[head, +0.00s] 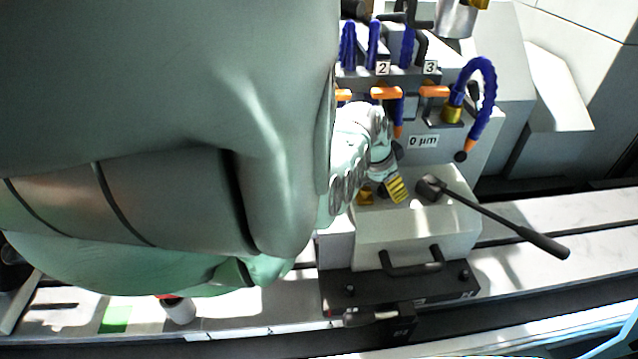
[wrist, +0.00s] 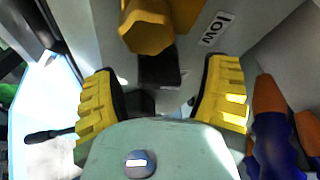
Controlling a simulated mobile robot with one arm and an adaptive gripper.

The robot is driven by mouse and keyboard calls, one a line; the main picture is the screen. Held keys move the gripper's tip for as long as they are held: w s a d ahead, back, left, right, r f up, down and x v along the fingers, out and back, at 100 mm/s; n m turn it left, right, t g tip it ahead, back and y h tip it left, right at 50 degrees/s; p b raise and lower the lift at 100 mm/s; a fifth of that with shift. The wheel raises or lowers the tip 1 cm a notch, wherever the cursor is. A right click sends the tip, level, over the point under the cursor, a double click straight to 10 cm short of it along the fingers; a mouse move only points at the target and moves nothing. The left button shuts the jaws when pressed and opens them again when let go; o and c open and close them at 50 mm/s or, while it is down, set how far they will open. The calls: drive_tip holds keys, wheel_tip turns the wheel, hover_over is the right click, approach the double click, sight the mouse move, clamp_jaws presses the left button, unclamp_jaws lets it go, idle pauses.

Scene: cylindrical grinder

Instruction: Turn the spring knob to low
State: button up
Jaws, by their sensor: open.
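My gripper (head: 382,192) is at the grey machine block (head: 420,225) in the head view, its yellow-padded fingers pointing down. In the wrist view the two fingers of my gripper (wrist: 160,92) are spread apart. A dark block-like part (wrist: 160,70) shows between and beyond the fingertips; it may be the spring knob, but I cannot tell, nor whether a finger touches it. The knob is not clearly seen in the head view, where my arm covers much.
A black lever (head: 500,222) reaches right from the block. Blue hoses with orange nozzles (head: 478,110) stand behind. A yellow hexagonal part (wrist: 148,28) is above the dark block. A black handle (head: 412,262) is on the block's front. An orange nozzle (wrist: 270,95) is close right of my gripper.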

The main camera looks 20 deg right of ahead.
drive_tip(key=c, duration=1.2)
drive_tip(key=shift+n+t, duration=0.3)
drive_tip(key=shift+n, duration=0.1)
drive_tip(key=shift+c, duration=0.2)
drive_tip(key=n+b, duration=0.1)
drive_tip(key=n+t+b, duration=0.1)
drive_tip(key=n+b, duration=0.1)
drive_tip(key=shift+f+b, duration=0.3)
drive_tip(key=n+t+y+b, duration=0.1)
drive_tip(key=n+b, duration=0.2)
drive_tip(key=b, duration=0.1)
drive_tip(key=shift+n, duration=0.4)
drive_tip(key=shift+r+n+y+b, duration=0.3)
drive_tip(key=shift+n+b, duration=0.2)
drive_tip(key=shift+b, duration=0.3)
drive_tip(key=o, duration=1.2)
